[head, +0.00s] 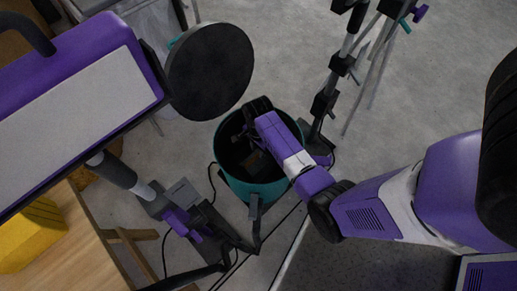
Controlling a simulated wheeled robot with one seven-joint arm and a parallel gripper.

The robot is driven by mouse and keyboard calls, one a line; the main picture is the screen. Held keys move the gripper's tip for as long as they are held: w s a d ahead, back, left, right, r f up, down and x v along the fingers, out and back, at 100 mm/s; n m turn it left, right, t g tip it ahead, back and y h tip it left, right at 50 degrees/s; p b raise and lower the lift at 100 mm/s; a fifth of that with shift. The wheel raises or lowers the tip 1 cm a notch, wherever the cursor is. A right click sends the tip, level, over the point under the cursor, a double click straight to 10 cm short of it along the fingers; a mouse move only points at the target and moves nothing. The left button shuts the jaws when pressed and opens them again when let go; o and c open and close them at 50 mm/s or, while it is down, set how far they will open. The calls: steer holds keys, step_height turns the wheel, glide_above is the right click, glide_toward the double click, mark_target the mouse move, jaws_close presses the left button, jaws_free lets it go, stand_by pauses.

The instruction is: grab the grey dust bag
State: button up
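A teal round bin (262,190) with a dark inside stands on the floor near the middle of the head view. My purple and white arm reaches in from the right, and its end covers the bin's upper right part. My black gripper (246,128) is over or inside the bin's mouth, against the dark interior. Its fingers are too dark and small to tell open from shut. A dim grey-brown shape (262,165) shows inside the bin below the wrist; I cannot tell whether it is the grey dust bag. No grey dust bag is clearly seen.
A purple panel machine (75,95) and a black disc (210,70) stand at the upper left. A wooden table (70,240) holds a yellow case (32,235). Stands (345,65) rise behind the bin. Cables and a dark floor tool (190,215) lie left of it. Open floor (430,90) is upper right.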

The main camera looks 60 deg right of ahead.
mark_target(258, 154)
step_height(258, 154, down, 4)
steer(key=shift+r+b, duration=0.25)
steer(key=shift+b, duration=0.4)
jaws_close()
steer(key=shift+r, duration=0.1)
stand_by(0.7)
